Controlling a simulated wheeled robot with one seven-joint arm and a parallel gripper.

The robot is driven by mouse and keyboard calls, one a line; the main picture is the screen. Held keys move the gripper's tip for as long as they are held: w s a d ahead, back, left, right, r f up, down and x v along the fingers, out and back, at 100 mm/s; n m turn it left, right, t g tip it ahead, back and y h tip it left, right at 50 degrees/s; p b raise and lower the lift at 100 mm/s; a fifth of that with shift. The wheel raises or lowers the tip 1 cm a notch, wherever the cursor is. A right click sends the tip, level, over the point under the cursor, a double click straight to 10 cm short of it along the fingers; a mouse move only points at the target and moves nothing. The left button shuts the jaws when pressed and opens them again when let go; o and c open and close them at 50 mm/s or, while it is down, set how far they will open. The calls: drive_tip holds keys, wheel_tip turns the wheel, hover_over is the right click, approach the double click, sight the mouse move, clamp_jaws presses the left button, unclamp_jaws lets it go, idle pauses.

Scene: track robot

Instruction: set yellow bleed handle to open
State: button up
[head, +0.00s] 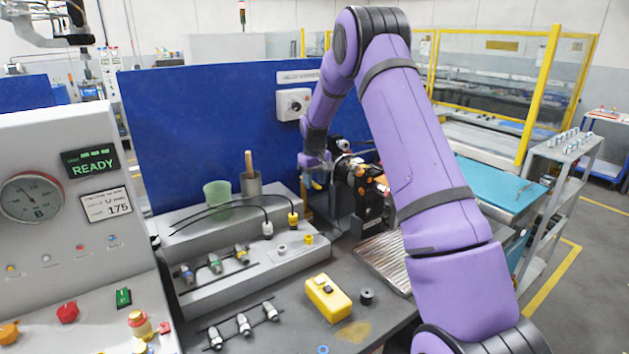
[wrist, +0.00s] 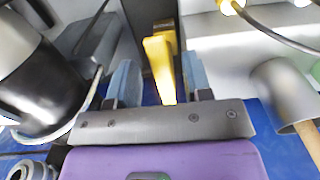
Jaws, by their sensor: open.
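The yellow bleed handle (wrist: 160,62) shows in the wrist view as a flat yellow lever on a dark upright post. My gripper (wrist: 160,82) is open, with one blue-grey finger on each side of the handle. In the head view my gripper (head: 325,178) is at the back of the bench, partly hidden by my own wrist. A small bit of yellow (head: 317,185) shows there, probably the handle.
A grey cup (head: 251,184) with a wooden stick and a green cup (head: 217,194) stand left of my gripper. Cables with a yellow plug (head: 293,219) run nearby. A blue panel (head: 200,120) stands behind. A yellow box (head: 328,299) sits at the bench front.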

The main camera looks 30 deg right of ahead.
clamp_jaws()
drive_tip(key=shift+a, duration=0.15)
drive_tip(key=a+m, duration=0.1)
drive_tip(key=m, duration=0.1)
drive_tip(key=w+a+m, duration=0.1)
drive_tip(key=m, duration=0.2)
drive_tip(key=a+m, duration=0.2)
drive_tip(key=shift+w+m, duration=0.15)
drive_tip(key=shift+m, duration=0.15)
drive_tip(key=w+a+m, duration=0.1)
drive_tip(key=m, duration=0.1)
drive_tip(key=w+a+m, duration=0.1)
drive_tip(key=m, duration=0.1)
drive_tip(key=shift+w+a+m, duration=0.2)
drive_tip(key=shift+w+m, duration=0.3)
drive_tip(key=shift+m, duration=0.5)
drive_tip(key=shift+w+a+m, duration=0.15)
drive_tip(key=shift+w+m, duration=0.35)
drive_tip(key=shift+m, duration=0.5)
